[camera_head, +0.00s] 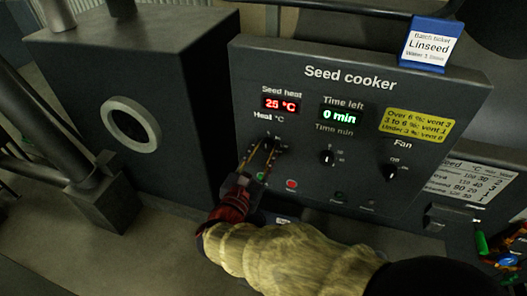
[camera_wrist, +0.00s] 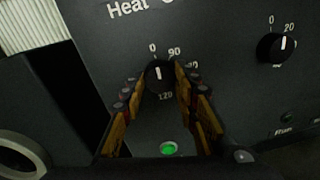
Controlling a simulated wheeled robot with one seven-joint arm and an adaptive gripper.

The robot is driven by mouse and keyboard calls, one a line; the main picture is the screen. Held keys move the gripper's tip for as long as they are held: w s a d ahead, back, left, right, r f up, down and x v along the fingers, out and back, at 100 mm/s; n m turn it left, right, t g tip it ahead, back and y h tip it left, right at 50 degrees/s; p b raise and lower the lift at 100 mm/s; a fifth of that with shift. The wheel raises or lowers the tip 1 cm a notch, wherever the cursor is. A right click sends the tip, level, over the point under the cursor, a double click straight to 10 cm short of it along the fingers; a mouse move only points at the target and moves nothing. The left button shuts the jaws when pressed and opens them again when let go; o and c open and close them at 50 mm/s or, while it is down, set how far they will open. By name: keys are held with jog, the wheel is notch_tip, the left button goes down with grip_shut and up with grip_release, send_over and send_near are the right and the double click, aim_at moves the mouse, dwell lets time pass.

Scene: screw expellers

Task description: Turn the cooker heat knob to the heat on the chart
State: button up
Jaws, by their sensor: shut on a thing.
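The round black heat knob (camera_wrist: 158,80) sits between the two fingers of my gripper (camera_head: 263,155), which is shut on it. The knob's white mark points nearly straight up, between the printed 0 and 90; 120 is printed below. In the head view the fingers mostly hide this knob. The seed heat display (camera_head: 281,104) reads 25 °C. A blue-backed batch ticket (camera_head: 430,47) on the panel's top edge reads Linseed, with a blurred water line. The chart (camera_head: 470,185) at the right lists seeds, °C and minutes; its left edge is cut off and the row names are unclear.
The time knob (camera_head: 327,158) and fan knob (camera_head: 391,173) are to the right on the panel. The time display (camera_head: 340,115) reads 0 min. A red button (camera_head: 291,184) and a green light (camera_wrist: 169,148) are below the heat knob. A yellow vent label (camera_head: 416,124) is above the fan knob.

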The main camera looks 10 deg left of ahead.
jog(key=shift+c, duration=1.1)
jog(key=shift+m+b, duration=0.3)
jog(key=shift+b, duration=0.1)
jog(key=m+b, duration=0.4)
jog(key=b, duration=0.1)
jog(key=shift+f, duration=0.15)
jog(key=m+b, duration=0.4)
jog(key=b, duration=0.1)
jog(key=shift+g, duration=0.3)
jog(key=shift+r+b, duration=0.2)
jog(key=shift+b, duration=0.1)
jog(key=o, duration=1)
jog(key=shift+o, duration=0.8)
